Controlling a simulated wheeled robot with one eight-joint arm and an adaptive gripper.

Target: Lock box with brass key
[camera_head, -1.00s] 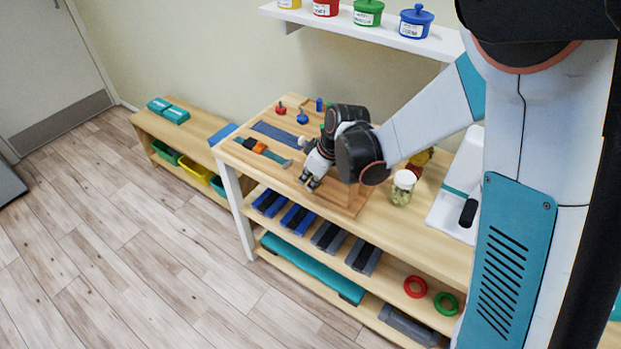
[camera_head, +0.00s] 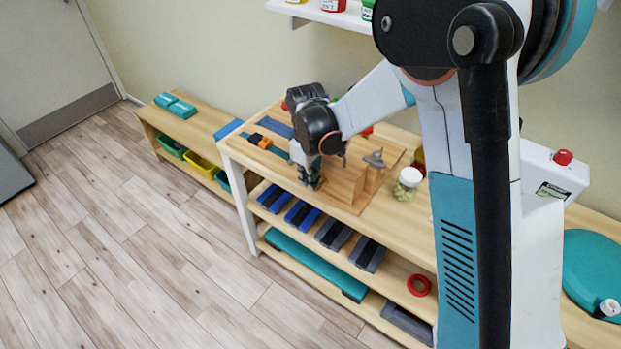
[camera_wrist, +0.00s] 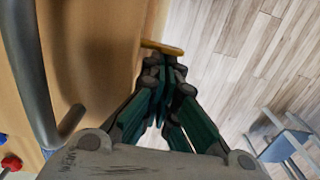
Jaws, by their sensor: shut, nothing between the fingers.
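A wooden box-like piece (camera_head: 342,184) stands on the workbench, partly hidden by my arm in the head view. My gripper (camera_head: 311,181) points down at its left front side. In the wrist view the fingers of my gripper (camera_wrist: 164,82) are together, with nothing between them. A flat brass-coloured piece (camera_wrist: 162,47), perhaps the brass key, sticks out past a wooden edge (camera_wrist: 148,22) just beyond the fingertips. I cannot tell whether they touch it. No keyhole shows clearly.
A grey knobbed piece (camera_head: 374,159) and a lidded jar (camera_head: 407,184) stand right of my gripper. An orange-and-dark tool (camera_head: 262,141) lies left. In the wrist view a grey curved bar (camera_wrist: 33,75) runs close on the left. Open floor (camera_head: 130,240) lies in front.

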